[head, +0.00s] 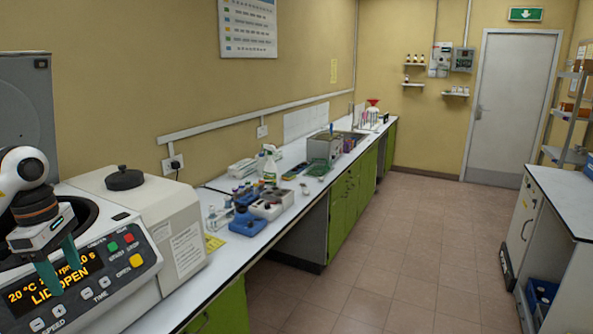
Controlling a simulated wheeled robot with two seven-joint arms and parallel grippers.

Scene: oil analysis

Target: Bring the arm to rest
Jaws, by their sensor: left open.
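My left gripper (58,276) is at the lower left of the head view, with its two teal fingers apart and nothing visible between them. It hangs in front of the control panel of a white centrifuge (180,290). The centrifuge display (60,288) is partly covered by the fingers and reads "LID OPEN" in part. The raised grey lid (28,95) stands behind my arm. The round bowl opening shows beside my wrist, and its inside is mostly hidden. My right gripper is out of the picture.
A long white bench (222,255) with green cabinets runs away along the wall. It carries blue tube holders (246,223), a spray bottle (270,165) and a metal bath (324,147). Another bench (570,195) stands at right. The tiled floor (400,240) between them is clear.

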